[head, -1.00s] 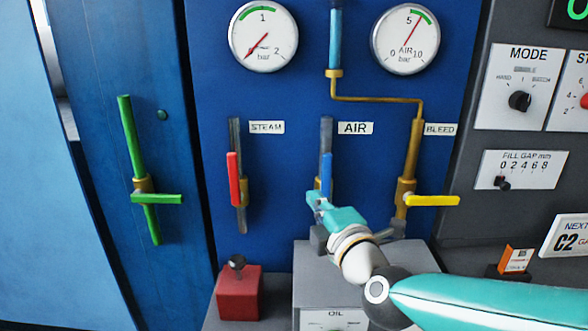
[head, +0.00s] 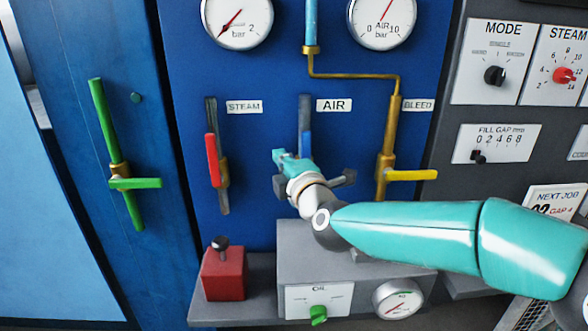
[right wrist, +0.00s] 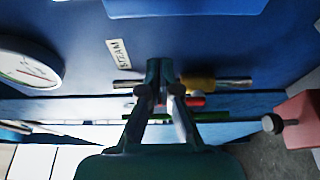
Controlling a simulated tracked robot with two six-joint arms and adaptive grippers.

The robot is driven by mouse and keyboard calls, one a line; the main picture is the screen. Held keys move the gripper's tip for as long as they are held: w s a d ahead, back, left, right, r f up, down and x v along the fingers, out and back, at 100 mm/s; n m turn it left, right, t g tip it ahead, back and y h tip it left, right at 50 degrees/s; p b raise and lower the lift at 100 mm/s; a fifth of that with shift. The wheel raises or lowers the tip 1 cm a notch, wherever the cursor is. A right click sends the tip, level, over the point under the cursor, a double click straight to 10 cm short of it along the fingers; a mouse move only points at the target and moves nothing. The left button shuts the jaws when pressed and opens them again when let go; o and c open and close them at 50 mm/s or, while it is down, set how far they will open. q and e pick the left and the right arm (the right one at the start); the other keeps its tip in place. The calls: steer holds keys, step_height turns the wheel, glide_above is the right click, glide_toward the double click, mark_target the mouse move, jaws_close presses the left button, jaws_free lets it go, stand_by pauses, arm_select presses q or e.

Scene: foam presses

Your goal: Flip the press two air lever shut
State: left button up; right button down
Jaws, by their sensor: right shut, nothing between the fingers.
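The blue air lever (head: 305,145) stands upright along its grey pipe, below the AIR label (head: 334,105) in the head view. Its lower part and valve are hidden behind my right gripper. My right gripper (head: 279,160) is shut and empty, just left of the blue lever and in front of the panel. I cannot tell whether it touches the lever. In the right wrist view the closed fingers (right wrist: 165,75) point toward the panel, with the STEAM label (right wrist: 117,54) and the red steam lever (right wrist: 195,101) beyond. My left gripper is not in view.
The red steam lever (head: 213,160) is upright to the left. The yellow bleed lever (head: 411,175) lies level to the right. A red box (head: 223,275) and the grey oil box (head: 300,262) stand below. A green lever (head: 135,183) is at far left.

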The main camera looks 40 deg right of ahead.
steer(key=shift+s+d, duration=0.15)
steer(key=shift+d, duration=1.75)
